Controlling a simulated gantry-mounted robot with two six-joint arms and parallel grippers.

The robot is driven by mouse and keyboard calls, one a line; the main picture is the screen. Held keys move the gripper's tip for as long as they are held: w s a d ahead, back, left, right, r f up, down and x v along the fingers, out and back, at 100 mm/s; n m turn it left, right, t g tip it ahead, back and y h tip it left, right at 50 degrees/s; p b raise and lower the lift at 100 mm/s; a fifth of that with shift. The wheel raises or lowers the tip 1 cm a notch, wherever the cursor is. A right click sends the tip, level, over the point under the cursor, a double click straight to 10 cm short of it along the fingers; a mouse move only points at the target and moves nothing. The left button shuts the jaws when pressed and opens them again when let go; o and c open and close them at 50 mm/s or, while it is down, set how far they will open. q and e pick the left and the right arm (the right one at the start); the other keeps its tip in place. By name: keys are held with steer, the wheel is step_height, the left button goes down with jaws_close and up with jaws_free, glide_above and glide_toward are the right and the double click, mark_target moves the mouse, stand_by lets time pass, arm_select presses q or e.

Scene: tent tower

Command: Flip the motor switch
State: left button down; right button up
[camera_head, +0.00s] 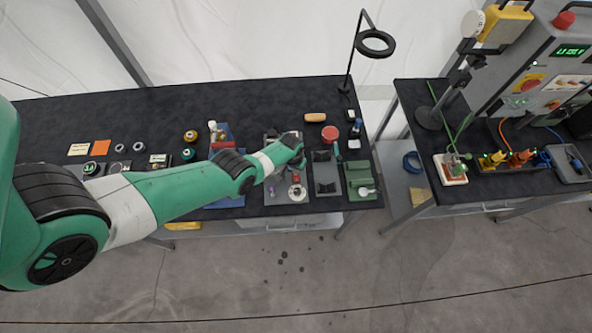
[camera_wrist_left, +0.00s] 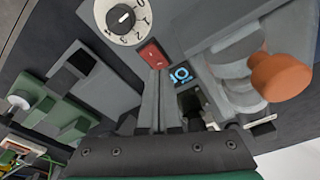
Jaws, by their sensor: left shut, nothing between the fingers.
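The red rocker switch (camera_wrist_left: 152,55) is on a grey machine, between a white numbered dial (camera_wrist_left: 122,20) and a small blue-lit display (camera_wrist_left: 180,74). In the wrist view, my left gripper (camera_wrist_left: 154,78) is shut and empty, its grey fingers pointing at the switch. The fingertips are at or very close to its lower edge; I cannot tell whether they touch. In the head view, my left arm reaches across the bench to this machine, and the white dial (camera_head: 297,193) shows at its front. The fingers are mostly hidden there by the wrist. My right gripper is not in view.
An orange-brown knob (camera_wrist_left: 282,76) sticks up beside the switch in the wrist view. A green machine (camera_head: 360,178) stands to the right on the dark bench (camera_head: 75,118). A ring lamp (camera_head: 375,43) rises at the back. A second bench with control boxes is at right.

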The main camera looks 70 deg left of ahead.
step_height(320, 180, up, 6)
steer(key=p, duration=0.4)
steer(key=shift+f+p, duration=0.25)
steer(key=shift+p, duration=0.05)
